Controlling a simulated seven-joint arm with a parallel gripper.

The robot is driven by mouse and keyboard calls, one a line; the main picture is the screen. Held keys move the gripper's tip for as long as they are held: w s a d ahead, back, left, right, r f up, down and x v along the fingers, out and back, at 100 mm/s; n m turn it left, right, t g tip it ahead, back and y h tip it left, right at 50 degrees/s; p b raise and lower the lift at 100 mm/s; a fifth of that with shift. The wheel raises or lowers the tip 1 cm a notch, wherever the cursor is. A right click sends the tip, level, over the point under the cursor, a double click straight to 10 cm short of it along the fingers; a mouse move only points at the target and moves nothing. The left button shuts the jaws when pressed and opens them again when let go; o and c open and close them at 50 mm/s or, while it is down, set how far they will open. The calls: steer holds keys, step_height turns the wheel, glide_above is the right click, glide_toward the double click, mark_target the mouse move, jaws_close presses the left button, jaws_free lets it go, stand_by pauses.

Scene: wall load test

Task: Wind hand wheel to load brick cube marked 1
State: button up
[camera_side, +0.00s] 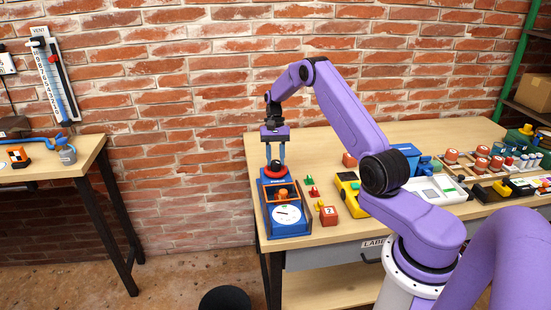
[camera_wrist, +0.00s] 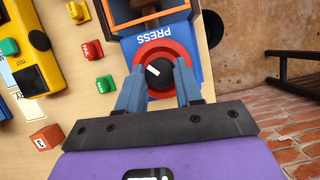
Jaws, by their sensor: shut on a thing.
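The blue press (camera_side: 267,219) stands at the left end of the bench, with a white dial (camera_side: 287,215) on its front. Its red hand wheel (camera_wrist: 187,52) has a black hub (camera_wrist: 158,73) with a white mark. My gripper (camera_side: 275,166) points down from above, its two blue fingers shut on the hub; the wrist view also shows my gripper (camera_wrist: 159,84) there. An orange-brown object (camera_side: 283,194) sits inside the press's orange-framed opening; I cannot read a mark on it. A red cube marked 2 (camera_side: 328,216) stands right of the press.
Another brick-red cube (camera_wrist: 44,139) stands behind, its mark hard to read. Small green (camera_side: 308,180), red (camera_side: 314,192) and yellow pieces lie beside the press. A yellow device (camera_side: 347,190) is farther right. The bench's left edge is close to the press.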

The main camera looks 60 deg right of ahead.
steer(key=o, duration=1)
steer(key=v, duration=1.2)
steer(key=shift+a, duration=0.1)
